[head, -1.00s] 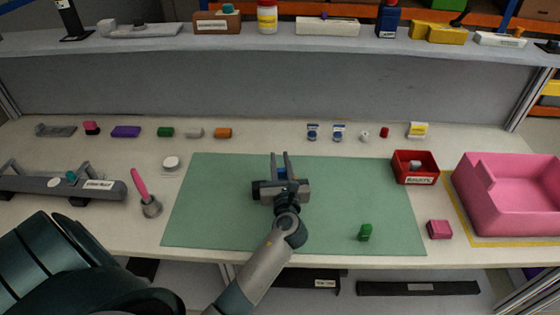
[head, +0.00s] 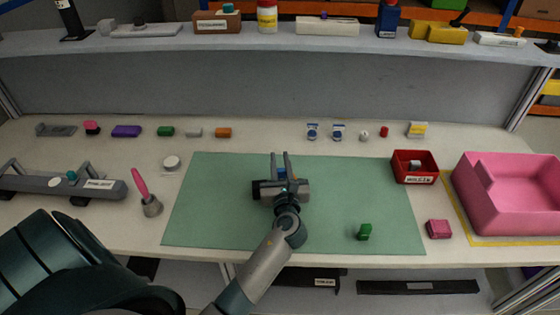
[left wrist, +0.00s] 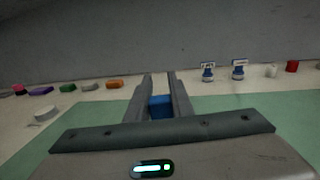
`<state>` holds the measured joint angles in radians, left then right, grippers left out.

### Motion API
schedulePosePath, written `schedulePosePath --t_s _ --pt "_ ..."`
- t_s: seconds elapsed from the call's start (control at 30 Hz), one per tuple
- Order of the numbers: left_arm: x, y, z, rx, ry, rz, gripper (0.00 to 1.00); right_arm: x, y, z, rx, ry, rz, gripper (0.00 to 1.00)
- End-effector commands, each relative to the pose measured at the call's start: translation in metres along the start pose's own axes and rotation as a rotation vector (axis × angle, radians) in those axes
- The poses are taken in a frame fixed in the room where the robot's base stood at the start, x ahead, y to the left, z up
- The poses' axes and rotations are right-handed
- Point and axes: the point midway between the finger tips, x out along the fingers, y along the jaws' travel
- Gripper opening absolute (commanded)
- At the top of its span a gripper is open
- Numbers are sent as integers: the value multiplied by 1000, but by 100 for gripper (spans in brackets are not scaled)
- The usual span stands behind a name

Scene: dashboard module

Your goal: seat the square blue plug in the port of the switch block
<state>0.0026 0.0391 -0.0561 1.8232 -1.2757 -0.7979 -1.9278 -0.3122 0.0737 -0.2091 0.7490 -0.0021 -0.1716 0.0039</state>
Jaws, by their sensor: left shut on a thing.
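My left gripper (head: 280,158) is over the middle of the green mat (head: 340,190), its fingers pointing to the back of the bench. It is shut on the blue plug (head: 281,173), which sits between the fingers. In the left wrist view the plug (left wrist: 160,106) shows as a blue block low between the two fingers; its far face and any pins are hidden. I cannot make out a switch block or its port for certain in either view. My right gripper is not in view.
A small green piece (head: 364,231) stands on the mat's right part. A red bin (head: 415,178), a pink block (head: 439,229) and a pink tray (head: 510,200) are to the right. A grey fixture (head: 100,187) and a pink-handled tool (head: 145,192) are left. Small parts line the back.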

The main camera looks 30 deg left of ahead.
Motion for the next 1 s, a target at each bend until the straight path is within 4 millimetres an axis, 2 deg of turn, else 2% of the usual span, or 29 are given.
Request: schedulePosePath --t_s 0.67,0.7,0.77,1.0 --pt "0 0 -15 0 1 0 0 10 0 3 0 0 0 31" --pt "0 0 -14 0 1 0 30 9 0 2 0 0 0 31" --pt "0 0 -15 0 1 0 42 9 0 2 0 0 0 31" --pt "0 0 -16 1 3 0 42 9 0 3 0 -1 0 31"
